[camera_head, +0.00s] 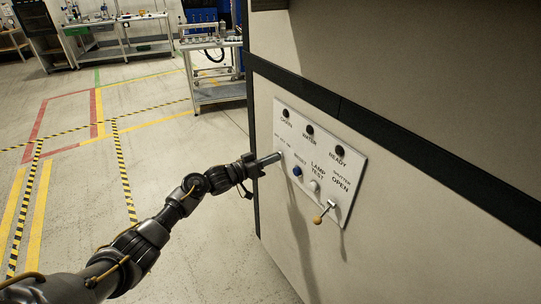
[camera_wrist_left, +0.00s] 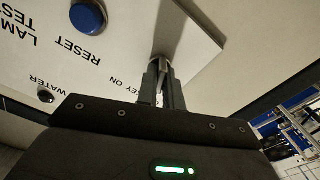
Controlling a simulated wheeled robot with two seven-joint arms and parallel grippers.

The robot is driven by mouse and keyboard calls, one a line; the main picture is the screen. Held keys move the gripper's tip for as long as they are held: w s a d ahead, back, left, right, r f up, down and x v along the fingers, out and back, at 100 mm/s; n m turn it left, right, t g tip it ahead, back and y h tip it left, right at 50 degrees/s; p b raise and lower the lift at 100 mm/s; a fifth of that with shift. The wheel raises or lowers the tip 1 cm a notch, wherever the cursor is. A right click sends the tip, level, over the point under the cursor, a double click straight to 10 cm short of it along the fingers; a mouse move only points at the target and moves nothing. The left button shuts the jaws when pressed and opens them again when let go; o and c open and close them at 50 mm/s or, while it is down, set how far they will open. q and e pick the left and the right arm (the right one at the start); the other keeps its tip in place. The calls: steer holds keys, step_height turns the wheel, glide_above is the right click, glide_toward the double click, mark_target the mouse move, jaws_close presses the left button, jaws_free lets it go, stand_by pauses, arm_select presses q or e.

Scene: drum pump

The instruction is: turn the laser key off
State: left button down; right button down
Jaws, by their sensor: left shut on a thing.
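The white control panel (camera_head: 327,163) is on the side of a large beige cabinet. My left gripper (camera_head: 275,158) reaches the panel's left edge, at the key switch beside the "RESET" button. In the left wrist view my left gripper (camera_wrist_left: 163,84) is shut on the laser key (camera_wrist_left: 163,62), next to the "KEY ON" lettering. The fingers hide most of the key, so I cannot clearly tell its turn angle. My right gripper is in neither view.
A blue reset button (camera_head: 297,171), a white lamp test button (camera_head: 314,186) and a shutter lever with an orange knob (camera_head: 318,219) are right of the key. Dark round indicators (camera_head: 310,130) line the panel's top. Open floor (camera_head: 190,240) lies left of the cabinet.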

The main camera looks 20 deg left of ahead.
arm_select(q)
steer(key=shift+n, duration=0.5)
steer(key=shift+p, duration=0.3)
steer(key=c, duration=1.5)
jaws_free()
steer(key=shift+c, duration=0.2)
steer(key=b+v, duration=0.2)
steer(key=v, duration=0.8)
steer(key=shift+s+a, duration=0.25)
